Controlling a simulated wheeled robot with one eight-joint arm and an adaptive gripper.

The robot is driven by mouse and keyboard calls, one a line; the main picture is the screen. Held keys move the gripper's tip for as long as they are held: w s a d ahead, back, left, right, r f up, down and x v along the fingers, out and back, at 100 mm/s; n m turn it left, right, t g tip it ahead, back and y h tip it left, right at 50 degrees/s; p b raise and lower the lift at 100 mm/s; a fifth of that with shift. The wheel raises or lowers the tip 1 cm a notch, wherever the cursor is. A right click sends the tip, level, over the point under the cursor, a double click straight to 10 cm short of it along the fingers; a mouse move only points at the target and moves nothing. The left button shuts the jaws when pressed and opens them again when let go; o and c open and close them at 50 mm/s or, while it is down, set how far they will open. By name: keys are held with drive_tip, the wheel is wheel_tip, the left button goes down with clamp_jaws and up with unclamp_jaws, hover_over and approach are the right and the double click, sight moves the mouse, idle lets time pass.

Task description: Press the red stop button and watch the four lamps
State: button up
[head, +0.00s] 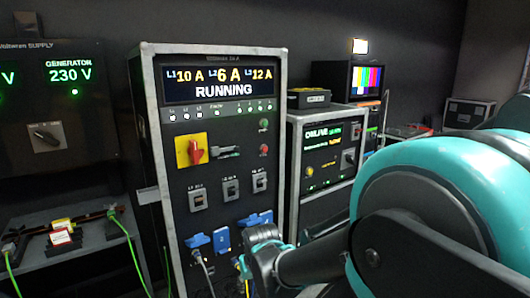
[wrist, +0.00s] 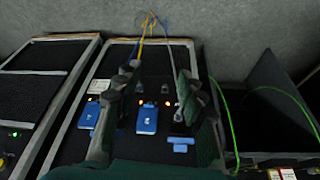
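The tall cabinet (head: 212,80) has a lit display (head: 220,83) reading RUNNING, with 10 A, 6 A and 12 A. A small red button (head: 264,149) sits below a green button (head: 264,124) on its right side. A row of small lit lamps (head: 254,108) runs under the display, green at the right and white at the left. My gripper (head: 262,255) is low in front of the cabinet near the blue sockets, well below the red button. In the wrist view my gripper (wrist: 158,75) has its two fingers apart with nothing held. The red button cannot be made out there.
A yellow plate with a red rotary switch (head: 192,150) is at the panel's left. Blue sockets (head: 222,240) with hanging cables are low on the cabinet. A generator supply panel (head: 60,105) stands left, a second rack (head: 330,150) right. A green cable (head: 128,240) hangs left.

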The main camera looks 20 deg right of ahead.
clamp_jaws()
idle(0.3)
idle(1.2)
